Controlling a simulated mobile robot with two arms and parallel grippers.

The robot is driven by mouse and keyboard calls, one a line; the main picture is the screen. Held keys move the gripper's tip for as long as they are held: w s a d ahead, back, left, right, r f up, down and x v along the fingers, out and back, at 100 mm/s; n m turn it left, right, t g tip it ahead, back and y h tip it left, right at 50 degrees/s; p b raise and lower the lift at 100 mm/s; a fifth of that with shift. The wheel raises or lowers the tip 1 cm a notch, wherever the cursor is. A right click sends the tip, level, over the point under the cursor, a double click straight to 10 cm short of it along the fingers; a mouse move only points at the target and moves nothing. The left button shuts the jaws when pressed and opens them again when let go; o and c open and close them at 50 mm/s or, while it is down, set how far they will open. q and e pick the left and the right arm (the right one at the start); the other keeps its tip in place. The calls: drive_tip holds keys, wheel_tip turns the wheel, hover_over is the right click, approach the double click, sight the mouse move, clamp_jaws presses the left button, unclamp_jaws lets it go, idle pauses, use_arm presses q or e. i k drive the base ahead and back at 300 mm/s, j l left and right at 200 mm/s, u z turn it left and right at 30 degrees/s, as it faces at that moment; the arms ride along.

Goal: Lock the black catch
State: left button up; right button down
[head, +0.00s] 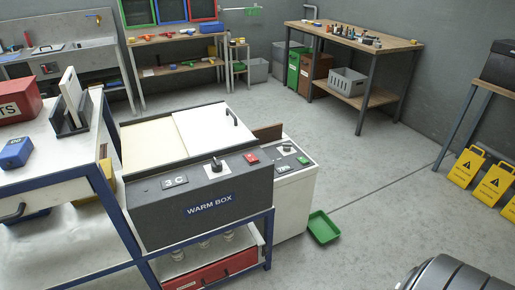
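I cannot make out for sure any black catch in the head view. A small black knob (216,165) sits on the sloping dark front panel of the grey warm box (160,222). Neither of my grippers is in view.
A white cabinet (292,200) stands against the warm box's right side, with a green tray (323,227) on the floor beside it. A workbench (350,38) stands behind. Yellow floor signs (467,166) stand at the right. The middle floor is clear.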

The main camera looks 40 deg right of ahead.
sight(265, 249)
drive_tip(key=z, duration=1.2)
drive_tip(key=i+l, duration=0.15)
drive_tip(key=l, duration=0.3)
drive_tip(key=i+l+u, duration=0.15)
drive_tip(key=l, duration=0.35)
drive_tip(key=i+l, duration=0.15)
drive_tip(key=l, duration=0.3)
drive_tip(key=i+l+u, duration=0.15)
drive_tip(key=l, duration=0.35)
drive_tip(key=i+l, duration=0.15)
drive_tip(key=l, duration=0.35)
drive_tip(key=i+l+u, duration=0.15)
drive_tip(key=l, duration=0.35)
drive_tip(key=k, duration=0.05)
